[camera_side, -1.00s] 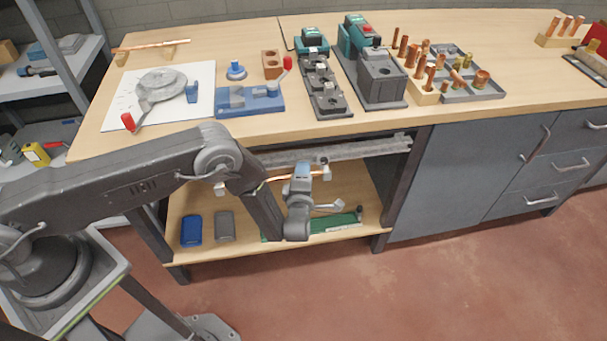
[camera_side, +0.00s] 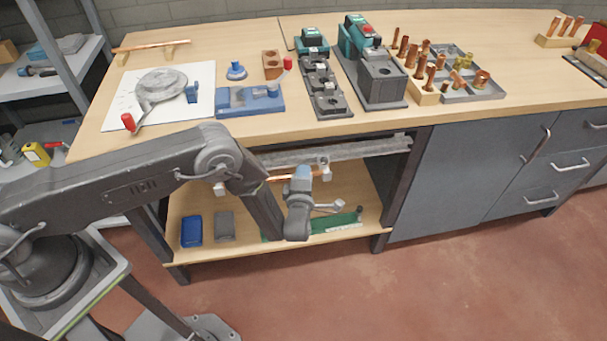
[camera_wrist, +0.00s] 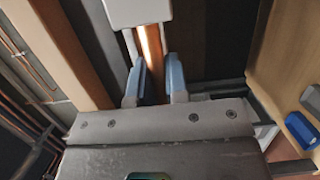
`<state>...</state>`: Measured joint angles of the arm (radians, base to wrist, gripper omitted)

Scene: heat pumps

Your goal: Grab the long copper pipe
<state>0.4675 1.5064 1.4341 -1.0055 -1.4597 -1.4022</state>
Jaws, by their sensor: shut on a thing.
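A long copper pipe (camera_side: 281,178) runs across the front of the bench, below the worktop, between light end brackets (camera_side: 220,188). In the wrist view the copper pipe (camera_wrist: 152,50) passes between my two blue finger pads and under a white block (camera_wrist: 138,10). My gripper (camera_wrist: 155,80) is shut on this pipe. In the side view my gripper (camera_side: 300,178) is at the pipe, towards its right end, and my wrist hides part of it. Another copper pipe (camera_side: 150,46) lies on small wooden supports at the back left of the worktop.
A grey rail (camera_side: 350,150) runs under the worktop edge (camera_side: 400,124), just behind the pipe. A lower shelf (camera_side: 280,248) holds a blue case (camera_side: 191,231), a grey case (camera_side: 225,226) and a green item (camera_side: 335,223).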

